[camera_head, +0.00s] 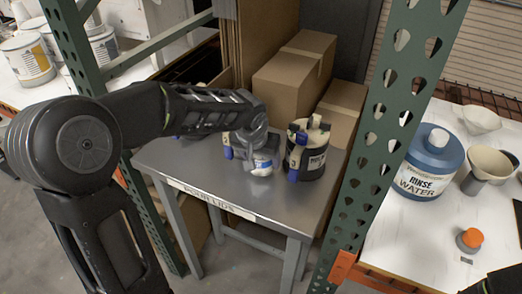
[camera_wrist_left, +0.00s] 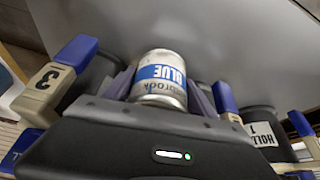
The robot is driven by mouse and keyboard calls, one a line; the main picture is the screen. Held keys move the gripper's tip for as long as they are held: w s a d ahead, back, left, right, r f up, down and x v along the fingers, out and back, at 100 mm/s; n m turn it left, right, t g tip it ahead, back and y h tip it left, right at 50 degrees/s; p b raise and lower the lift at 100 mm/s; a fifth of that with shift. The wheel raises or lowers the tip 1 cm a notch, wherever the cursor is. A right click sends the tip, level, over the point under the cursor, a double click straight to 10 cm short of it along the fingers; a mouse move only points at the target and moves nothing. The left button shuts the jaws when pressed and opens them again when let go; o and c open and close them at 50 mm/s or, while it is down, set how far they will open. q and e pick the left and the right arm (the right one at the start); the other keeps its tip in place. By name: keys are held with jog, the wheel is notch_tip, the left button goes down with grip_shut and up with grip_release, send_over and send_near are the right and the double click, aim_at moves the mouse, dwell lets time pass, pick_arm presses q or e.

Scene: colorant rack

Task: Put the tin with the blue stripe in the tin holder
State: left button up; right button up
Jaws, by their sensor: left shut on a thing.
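The tin with the blue stripe (camera_head: 263,166) is silvery with a blue band reading BLUE. It shows clearly in the left wrist view (camera_wrist_left: 161,82), between the fingers of my left gripper (camera_wrist_left: 161,100), which is shut on it. In the head view my left gripper (camera_head: 257,152) is over the grey metal table (camera_head: 215,160). I cannot tell whether the tin touches the table. A black pot with beige, blue-tipped posts (camera_head: 312,163) stands just right of the tin. Another blue-tipped post (camera_head: 228,150) is left of my gripper. I cannot tell which is the tin holder.
Cardboard boxes (camera_head: 287,78) stand behind the black pot. Green perforated uprights (camera_head: 385,130) flank the metal table. A white bench at right holds a blue rinse water bottle (camera_head: 430,160) and cups. The table's front is clear.

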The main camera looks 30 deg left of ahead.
pick_arm(q)
jog(key=shift+f, duration=0.75)
jog(key=shift+f, duration=0.1)
jog(key=o, duration=1.7)
jog(key=b+v, duration=0.1)
jog(key=v, duration=1.1)
